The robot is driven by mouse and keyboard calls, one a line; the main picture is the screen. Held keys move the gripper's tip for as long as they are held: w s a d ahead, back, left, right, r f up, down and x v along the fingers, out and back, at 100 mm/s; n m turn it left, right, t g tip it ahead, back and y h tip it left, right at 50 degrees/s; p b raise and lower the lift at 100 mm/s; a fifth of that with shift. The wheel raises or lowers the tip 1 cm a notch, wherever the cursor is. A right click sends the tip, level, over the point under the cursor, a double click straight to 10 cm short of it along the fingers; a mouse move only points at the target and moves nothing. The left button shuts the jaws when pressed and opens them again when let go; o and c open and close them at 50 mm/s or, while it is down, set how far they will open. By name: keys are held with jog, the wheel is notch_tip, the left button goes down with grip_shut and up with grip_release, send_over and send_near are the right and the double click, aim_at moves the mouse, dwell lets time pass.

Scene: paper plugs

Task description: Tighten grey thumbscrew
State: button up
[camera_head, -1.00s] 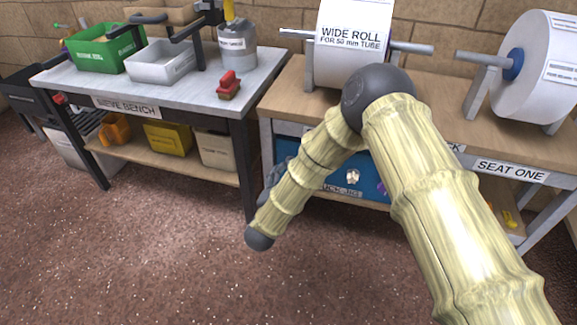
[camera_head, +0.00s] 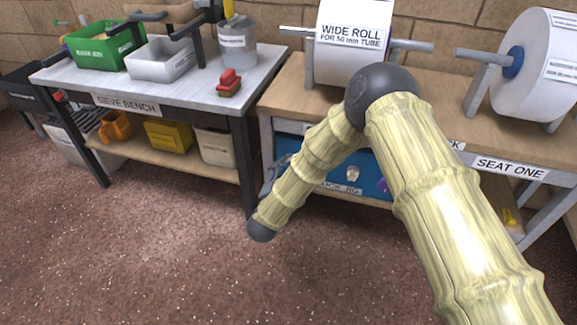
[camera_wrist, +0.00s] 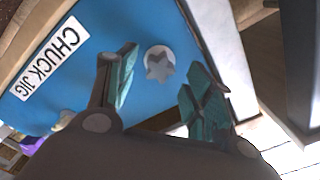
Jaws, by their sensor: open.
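The grey thumbscrew (camera_wrist: 159,64) is a star-shaped knob on a pale round base, set on the blue face of the chuck jig (camera_wrist: 85,85). In the head view, the thumbscrew (camera_head: 352,173) shows small on the jig's blue front (camera_head: 372,178), below the wide roll. My gripper (camera_wrist: 160,72) is open, with teal finger pads. In the wrist view the thumbscrew appears between and beyond the fingertips, apparently not touched; the remaining distance is hard to judge.
The wide roll (camera_head: 353,45) and another roll (camera_head: 535,70) stand on the wooden bench (camera_head: 440,105) above the jig. The sieve bench (camera_head: 190,88) stands to the left. A bench leg (camera_wrist: 290,60) is close on the wrist view's right. The floor in front is clear.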

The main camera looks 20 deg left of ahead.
jog(key=shift+w, duration=1.1)
jog(key=c, duration=1)
jog(key=m+b, duration=0.2)
jog(key=m, duration=1.2)
jog(key=o, duration=1)
